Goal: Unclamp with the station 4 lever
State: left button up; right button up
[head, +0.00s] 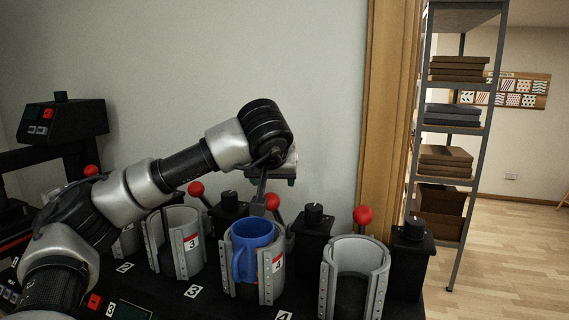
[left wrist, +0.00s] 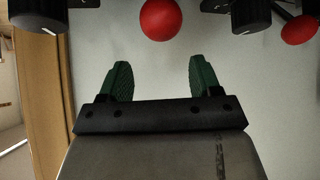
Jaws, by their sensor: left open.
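The station 4 press is a grey split cup (head: 267,288) with a blue mug (head: 250,250) standing inside it. Its lever ends in a red ball (head: 272,201), just behind the mug. My left gripper (head: 259,207) is over the back of this press, pointing down close to the red ball. In the left wrist view the green-padded fingers (left wrist: 161,75) are apart with nothing between them. A red ball (left wrist: 160,18) lies beyond the fingertips, roughly in line with the gap. My right gripper is in neither view.
Neighbouring red lever balls stand left (head: 196,188) and right (head: 363,215). Black knobbed posts (head: 314,232) stand between the presses. The right press (head: 356,262) looks empty. A black control box (head: 62,121) is at the far left. A wall is behind.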

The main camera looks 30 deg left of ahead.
pick_arm(q)
jog(key=shift+s+d+r+p, duration=0.1)
jog(key=shift+r+p, duration=0.3)
jog(key=shift+r, duration=0.25)
jog(key=shift+s+d+r+p, duration=0.1)
jog(key=shift+r+p, duration=0.25)
jog(key=shift+r, duration=0.25)
jog(key=p+v, duration=0.2)
jog(key=v, duration=0.4)
jog(key=shift+f, duration=0.15)
